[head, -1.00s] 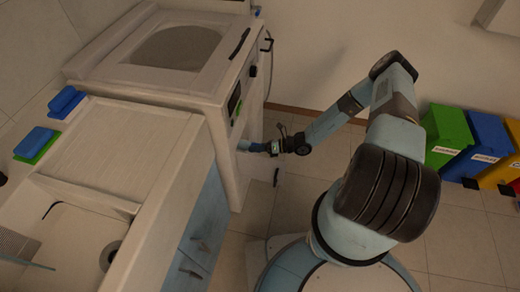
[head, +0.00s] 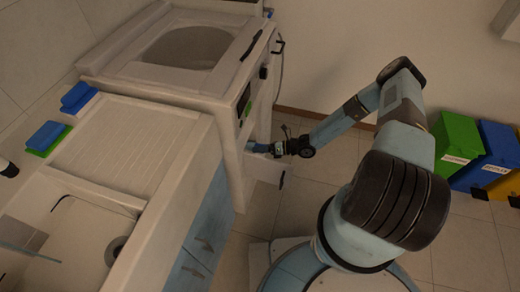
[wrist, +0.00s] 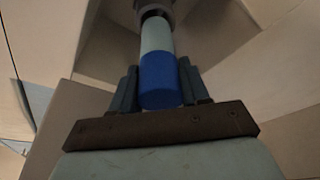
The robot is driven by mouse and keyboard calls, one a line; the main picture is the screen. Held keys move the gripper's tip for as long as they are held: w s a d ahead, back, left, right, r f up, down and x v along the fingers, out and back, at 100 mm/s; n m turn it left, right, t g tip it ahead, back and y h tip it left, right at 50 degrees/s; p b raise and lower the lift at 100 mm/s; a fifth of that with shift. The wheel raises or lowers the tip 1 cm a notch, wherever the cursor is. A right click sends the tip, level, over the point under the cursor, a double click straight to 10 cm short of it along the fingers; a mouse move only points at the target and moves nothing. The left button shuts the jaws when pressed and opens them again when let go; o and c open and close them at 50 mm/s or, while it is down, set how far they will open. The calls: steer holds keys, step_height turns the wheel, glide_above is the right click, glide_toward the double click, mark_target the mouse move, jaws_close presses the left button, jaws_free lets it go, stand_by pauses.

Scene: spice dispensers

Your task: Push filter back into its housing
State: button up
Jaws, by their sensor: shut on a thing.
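The filter is a cylinder with a blue near end (wrist: 160,80) and a pale body (wrist: 156,35). In the wrist view its far end meets a grey round housing opening (wrist: 152,10), with a dark gap at the rim; how deep it sits is unclear. My gripper (wrist: 160,92) has its dark fingers on both sides of the blue end, shut on it. In the head view my gripper (head: 277,148) is level with the front of the white machine (head: 232,125), and the blue filter (head: 261,147) shows small between them.
A counter (head: 125,150) with a sink stands left of the machine, with blue sponges (head: 47,136) on it. A low white drawer or panel (head: 268,170) juts out under my gripper. Green (head: 458,145) and blue bins stand at the right wall. Floor around my base is clear.

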steer(key=shift+w+a, duration=0.45)
steer(key=shift+a, duration=0.7)
steer(key=shift+w+a, duration=0.4)
steer(key=shift+a, duration=0.8)
steer(key=shift+w+a, duration=0.45)
steer(key=shift+a, duration=0.7)
stand_by(0.3)
steer(key=o, duration=1.2)
steer(key=v, duration=1.3)
steer(key=shift+d, duration=0.4)
